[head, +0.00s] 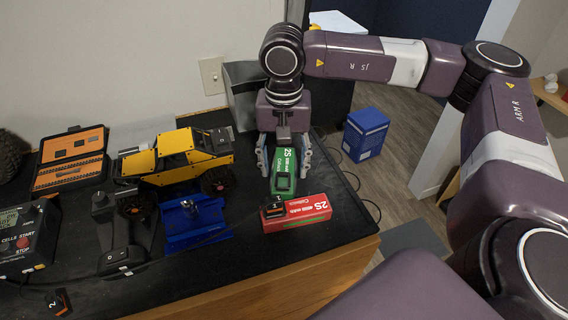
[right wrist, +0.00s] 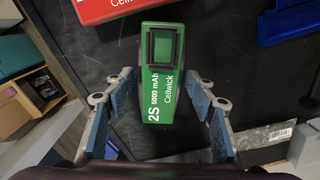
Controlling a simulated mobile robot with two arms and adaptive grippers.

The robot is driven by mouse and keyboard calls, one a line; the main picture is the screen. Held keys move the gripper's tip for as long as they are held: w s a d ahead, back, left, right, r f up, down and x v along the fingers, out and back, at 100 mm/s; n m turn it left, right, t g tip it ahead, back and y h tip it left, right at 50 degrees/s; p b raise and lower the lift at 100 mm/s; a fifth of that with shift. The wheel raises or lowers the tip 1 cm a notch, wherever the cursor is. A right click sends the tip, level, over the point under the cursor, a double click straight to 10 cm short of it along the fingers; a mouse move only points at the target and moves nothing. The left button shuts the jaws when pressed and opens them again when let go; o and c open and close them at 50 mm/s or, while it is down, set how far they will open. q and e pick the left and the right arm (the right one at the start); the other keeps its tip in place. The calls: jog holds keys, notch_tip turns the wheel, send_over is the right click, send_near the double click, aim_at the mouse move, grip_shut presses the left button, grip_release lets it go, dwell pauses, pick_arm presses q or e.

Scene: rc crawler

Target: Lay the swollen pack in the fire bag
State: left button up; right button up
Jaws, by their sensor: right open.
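A green pack (head: 284,172) marked 2S 5000 mAh lies on the black bench top; it also shows in the right wrist view (right wrist: 163,85). My right gripper (head: 285,160) is above it, pointing down and open. Its fingers stand on either side of the pack, with gaps showing in the right wrist view (right wrist: 161,92). A red 2S pack (head: 305,212) lies just in front of the green one. I cannot tell for certain which pack is swollen. A grey box-shaped holder (head: 240,88) behind my right gripper may be the fire bag; its inside is mostly hidden. My left gripper is out of view.
A yellow crawler (head: 180,155), a blue tray (head: 192,225), an orange-lined case (head: 72,160) and a charger (head: 28,238) fill the left side. A blue box (head: 365,134) stands on the floor beyond the right edge. Bare bench shows right of the packs.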

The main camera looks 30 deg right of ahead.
notch_tip(320, 180, up, 11)
jog(key=b, duration=0.2)
jog(key=shift+b, duration=0.4)
jog(key=shift+o, duration=0.5)
jog(key=shift+r, duration=0.3)
jog(key=p, duration=0.2)
send_over(286, 171)
notch_tip(286, 171, down, 8)
jog(key=shift+r, duration=0.25)
jog(key=shift+f+p, duration=0.35)
jog(key=shift+p, duration=0.15)
notch_tip(286, 171, down, 4)
jog(key=shift+a+r+p, duration=0.15)
jog(key=shift+r+p, duration=0.1)
jog(key=shift+p, duration=0.7)
jog(key=shift+w+f, duration=0.1)
jog(key=shift+f, duration=0.5)
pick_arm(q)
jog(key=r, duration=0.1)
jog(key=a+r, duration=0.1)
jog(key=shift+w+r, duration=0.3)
pick_arm(e)
grip_shut()
